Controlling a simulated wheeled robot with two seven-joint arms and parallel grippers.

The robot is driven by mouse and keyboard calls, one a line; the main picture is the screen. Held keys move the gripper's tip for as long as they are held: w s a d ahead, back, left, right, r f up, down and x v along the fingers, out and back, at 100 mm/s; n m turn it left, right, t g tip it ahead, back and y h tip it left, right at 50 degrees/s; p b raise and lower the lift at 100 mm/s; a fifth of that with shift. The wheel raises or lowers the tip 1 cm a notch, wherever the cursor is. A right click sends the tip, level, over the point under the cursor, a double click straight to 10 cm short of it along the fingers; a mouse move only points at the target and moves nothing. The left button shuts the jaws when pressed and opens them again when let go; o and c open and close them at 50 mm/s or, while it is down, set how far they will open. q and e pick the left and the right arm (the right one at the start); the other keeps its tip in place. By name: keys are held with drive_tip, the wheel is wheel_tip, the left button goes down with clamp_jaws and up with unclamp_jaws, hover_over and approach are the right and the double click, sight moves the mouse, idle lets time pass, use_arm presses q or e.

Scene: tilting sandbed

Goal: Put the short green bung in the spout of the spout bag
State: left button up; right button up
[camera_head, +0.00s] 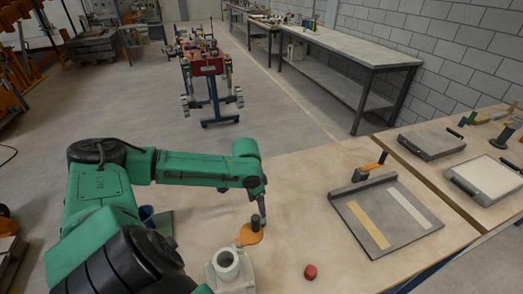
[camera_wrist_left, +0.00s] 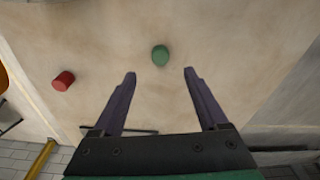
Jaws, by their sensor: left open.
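The short green bung (camera_wrist_left: 160,55) lies on the table in the left wrist view, just beyond and between the fingertips of my left gripper (camera_wrist_left: 160,75). The fingers are apart, with nothing between them. In the head view my left gripper (camera_head: 262,213) points down at the tabletop, and I cannot make out the green bung there. A pale object with a round, open, upright neck stands at the near edge of the head view; it looks like the spout bag (camera_head: 240,281), with its spout (camera_head: 228,259) on top. Its lower part is cut off. My right gripper is not in view.
A red bung (camera_head: 310,272) lies to the right of the spout, also in the left wrist view (camera_wrist_left: 63,80). An orange disc-like thing (camera_head: 249,236) sits between gripper and spout. A grey tray (camera_head: 385,248) with two strips lies to the right. The table between is clear.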

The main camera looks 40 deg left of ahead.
use_arm(q)
drive_tip(key=f, duration=0.3)
drive_tip(key=w+f, duration=0.1)
drive_tip(key=f, duration=0.2)
drive_tip(key=f+p, duration=0.1)
drive_tip(key=f, duration=0.2)
drive_tip(key=shift+w+d+f, duration=0.25)
drive_tip(key=shift+w+f, duration=0.05)
drive_tip(key=shift+f, duration=0.1)
clamp_jaws()
